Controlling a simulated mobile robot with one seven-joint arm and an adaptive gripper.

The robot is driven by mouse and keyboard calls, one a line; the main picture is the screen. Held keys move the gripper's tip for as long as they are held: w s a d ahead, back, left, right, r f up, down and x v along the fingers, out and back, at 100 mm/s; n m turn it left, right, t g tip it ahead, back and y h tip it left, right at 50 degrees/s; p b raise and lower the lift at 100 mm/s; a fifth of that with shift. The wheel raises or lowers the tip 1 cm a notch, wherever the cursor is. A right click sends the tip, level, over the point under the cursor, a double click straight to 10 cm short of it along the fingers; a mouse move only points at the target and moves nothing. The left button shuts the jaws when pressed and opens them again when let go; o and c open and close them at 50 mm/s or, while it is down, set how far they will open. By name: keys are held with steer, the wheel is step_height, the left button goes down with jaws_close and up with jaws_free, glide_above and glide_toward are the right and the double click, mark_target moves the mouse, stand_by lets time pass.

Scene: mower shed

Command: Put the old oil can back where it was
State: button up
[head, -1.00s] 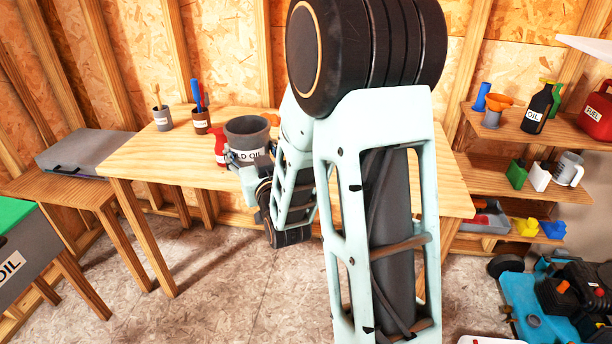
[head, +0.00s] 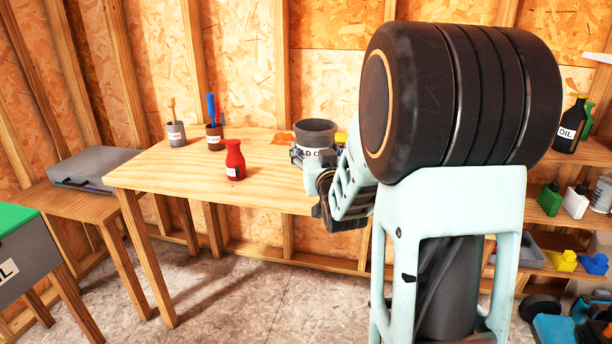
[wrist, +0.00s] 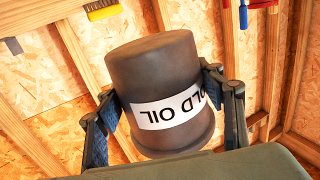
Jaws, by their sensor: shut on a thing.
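The old oil can (head: 317,133) is a dark grey, open-topped can with a white label, partly readable as "OLD OIL". It is upright in the head view, over the right part of the wooden workbench (head: 190,180). My gripper (head: 316,158) is shut on it from the front. In the wrist view the can (wrist: 155,70) sits between my two fingers (wrist: 160,98), and its label reads upside down. Whether its base clears the bench top is hidden by my gripper and arm.
A red bottle (head: 235,160) stands left of the can. Two cups with tools, one grey (head: 176,134) and one brown (head: 214,138), stand at the back left. An orange patch (head: 281,139) lies behind. Shelves with bottles (head: 571,125) are at right.

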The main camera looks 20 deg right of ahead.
steer(key=w+d+f, duration=0.1)
steer(key=f, duration=0.1)
steer(key=w+d+f+b, duration=0.1)
steer(key=w+f, duration=0.1)
steer(key=w+d+f, duration=0.1)
steer(key=w+f, duration=0.1)
steer(key=shift+w+d+b, duration=0.25)
steer(key=shift+d+b, duration=0.05)
steer(key=shift+b, duration=0.05)
steer(key=shift+w+d+f, duration=0.2)
steer(key=shift+w+f, duration=0.05)
steer(key=shift+f, duration=0.25)
steer(key=shift+w+f+b, duration=0.1)
steer(key=shift+f+b, duration=0.45)
steer(key=shift+f, duration=0.95)
steer(key=shift+f, duration=0.2)
steer(key=o, duration=1.3)
steer(key=shift+o, duration=0.2)
steer(key=shift+r, duration=0.15)
